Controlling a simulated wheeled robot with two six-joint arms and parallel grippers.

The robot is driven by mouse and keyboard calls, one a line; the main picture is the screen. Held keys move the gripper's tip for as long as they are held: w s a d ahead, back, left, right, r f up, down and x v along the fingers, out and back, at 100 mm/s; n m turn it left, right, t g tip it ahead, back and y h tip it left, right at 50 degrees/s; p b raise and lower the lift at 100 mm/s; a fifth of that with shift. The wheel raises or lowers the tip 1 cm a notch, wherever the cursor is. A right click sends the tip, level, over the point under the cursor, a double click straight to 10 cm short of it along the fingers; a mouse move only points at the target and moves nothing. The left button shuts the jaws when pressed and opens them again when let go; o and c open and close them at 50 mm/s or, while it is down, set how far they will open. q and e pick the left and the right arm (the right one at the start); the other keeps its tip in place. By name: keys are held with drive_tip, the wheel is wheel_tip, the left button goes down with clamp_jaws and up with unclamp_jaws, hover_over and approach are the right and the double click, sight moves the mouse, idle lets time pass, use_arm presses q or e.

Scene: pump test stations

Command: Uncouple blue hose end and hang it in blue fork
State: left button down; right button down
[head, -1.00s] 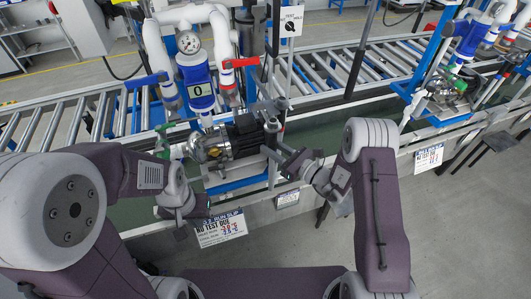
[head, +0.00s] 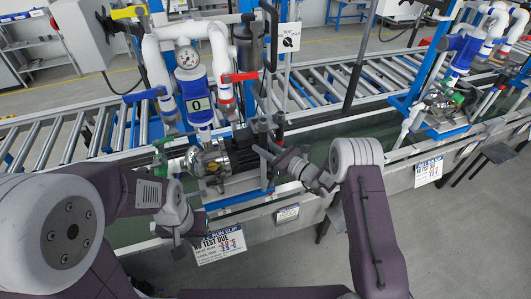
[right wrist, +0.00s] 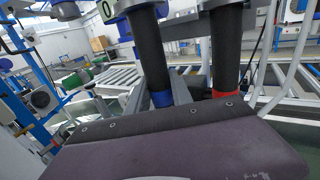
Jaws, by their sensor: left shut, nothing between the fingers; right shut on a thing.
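My right gripper (head: 264,153) is at the right end of the pump and its black motor (head: 243,150). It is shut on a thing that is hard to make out. My left gripper (head: 181,242) is shut and empty, low in front of the pump at the left. In the right wrist view a black hose with a blue band (right wrist: 162,99) stands left of one with a red band (right wrist: 223,93). A dark purple panel hides their lower ends and my fingers. I cannot make out the blue fork.
A roller conveyor (head: 320,92) runs behind. A paper sign (head: 219,242) hangs at the front edge. Another station stands at the right. The floor at the lower right is clear.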

drive_tip(key=shift+w+a+f+b, duration=0.2)
drive_tip(key=shift+w+b, duration=0.2)
drive_tip(key=shift+w, duration=0.2)
drive_tip(key=shift+w+a+f+b, duration=0.15)
drive_tip(key=shift+w+f+b, duration=0.05)
drive_tip(key=shift+w+b, duration=0.3)
drive_tip(key=shift+w+a+f+b, duration=0.2)
drive_tip(key=shift+w+b, duration=0.15)
drive_tip(key=shift+w, duration=0.3)
drive_tip(key=c, duration=1.1)
unclamp_jaws()
drive_tip(key=shift+o, duration=0.2)
drive_tip(key=b+v, duration=0.2)
drive_tip(key=v, duration=0.7)
